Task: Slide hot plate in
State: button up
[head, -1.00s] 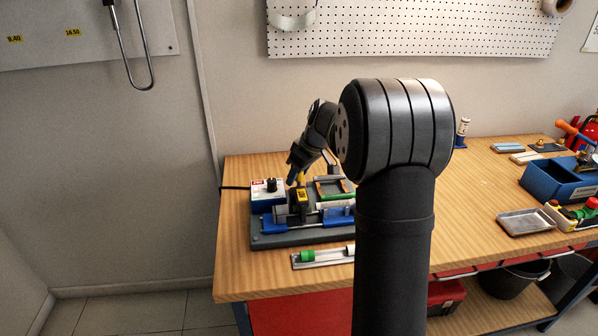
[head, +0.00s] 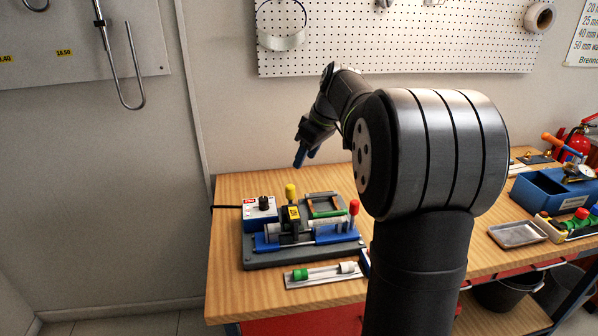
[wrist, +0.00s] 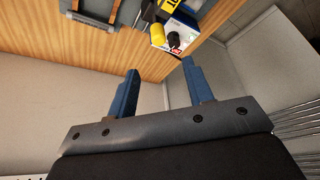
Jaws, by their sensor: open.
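The welding machine (head: 262,262) sits on the left part of the bench. What looks like the hot plate (head: 292,225) is a dark unit with a yellow label, upright at the machine's middle-left. A yellow knob (head: 291,190) tops it and shows in the wrist view (wrist: 173,40). A red knob (head: 354,206) stands at the right end of the blue slide. My gripper (head: 301,160) is open and empty, above and behind the machine. In the wrist view its two blue fingers (wrist: 160,85) are apart, with nothing between them; the knob is beyond them.
A holder with a green-ended pipe (head: 320,274) lies in front of the machine. A metal tray (head: 518,234) and blue bin (head: 550,188) are at right. My arm hides the bench's middle.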

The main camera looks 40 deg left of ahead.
aim_at(292, 187)
jog(key=shift+v, duration=1.6)
jog(key=shift+f, duration=0.1)
jog(key=x, duration=1.7)
jog(key=shift+a+f, duration=0.1)
jog(key=shift+o, duration=0.4)
